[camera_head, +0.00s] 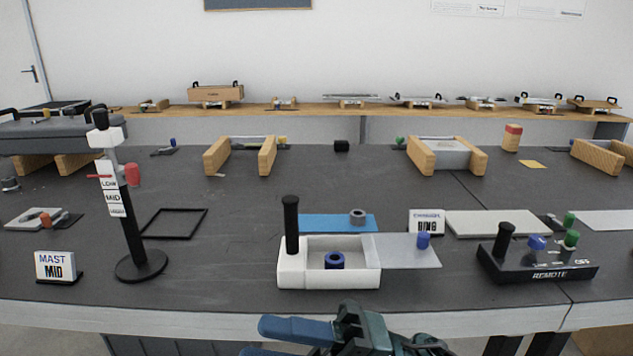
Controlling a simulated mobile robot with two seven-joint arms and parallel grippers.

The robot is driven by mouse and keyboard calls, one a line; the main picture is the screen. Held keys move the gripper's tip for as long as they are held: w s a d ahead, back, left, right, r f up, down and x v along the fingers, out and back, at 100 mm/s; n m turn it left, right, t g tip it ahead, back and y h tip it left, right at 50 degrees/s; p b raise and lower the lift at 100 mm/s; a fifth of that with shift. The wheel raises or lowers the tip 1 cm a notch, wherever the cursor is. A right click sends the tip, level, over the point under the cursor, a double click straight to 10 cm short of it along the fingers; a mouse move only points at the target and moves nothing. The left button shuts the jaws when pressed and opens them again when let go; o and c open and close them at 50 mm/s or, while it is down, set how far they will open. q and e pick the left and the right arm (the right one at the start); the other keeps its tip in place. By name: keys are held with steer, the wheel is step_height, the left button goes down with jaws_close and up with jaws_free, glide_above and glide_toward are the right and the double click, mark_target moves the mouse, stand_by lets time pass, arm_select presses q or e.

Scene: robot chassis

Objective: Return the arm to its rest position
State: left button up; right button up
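One of my grippers (278,341) shows at the bottom middle, in front of the table's near edge. It appears to be my right one, since its teal wrist lies on the right and its blue fingers point left. The two fingers are apart, with nothing visible between them; the lower one is cut off by the picture edge. My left gripper is out of view. The white box (295,278) stands on the table beyond the gripper, apart from it. It has a black upright handle (291,222), and a blue ring (334,260) sits inside.
The dark table (220,270) fills the middle. A black mast stand (133,240) and MAST MID sign (57,266) stand left. A REMOTE box (538,264) stands right. A grey plate (405,250) adjoins the white box. A blue plate (330,222) lies behind.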

steer(key=w+d+f+m+t+h, duration=0.2)
steer(key=d+f+m+t+h, duration=0.25)
steer(key=m+t, duration=0.8)
steer(key=w+d+f+m+t+h, duration=0.2)
steer(key=d+f+m+t+h, duration=0.3)
steer(key=m+t, duration=0.8)
steer(key=s+d+f+m+g+h, duration=0.7)
steer(key=d+f+m+h, duration=0.2)
steer(key=f+m, duration=0.2)
arm_select(q)
steer(key=r+g+p, duration=0.1)
steer(key=p, duration=0.5)
steer(key=r+g+p, duration=0.1)
steer(key=r+p, duration=0.1)
steer(key=p, duration=0.4)
steer(key=r+g+y+p, duration=0.1)
steer(key=r+p, duration=0.1)
steer(key=p, duration=0.5)
steer(key=shift+w+g, duration=0.25)
steer(key=shift+g, duration=0.05)
arm_select(e)
step_height(320, 180, up, 5)
steer(key=g, duration=0.4)
steer(key=shift+w+a+f+h, duration=0.1)
steer(key=shift+w+h, duration=0.05)
steer(key=shift+h, duration=0.2)
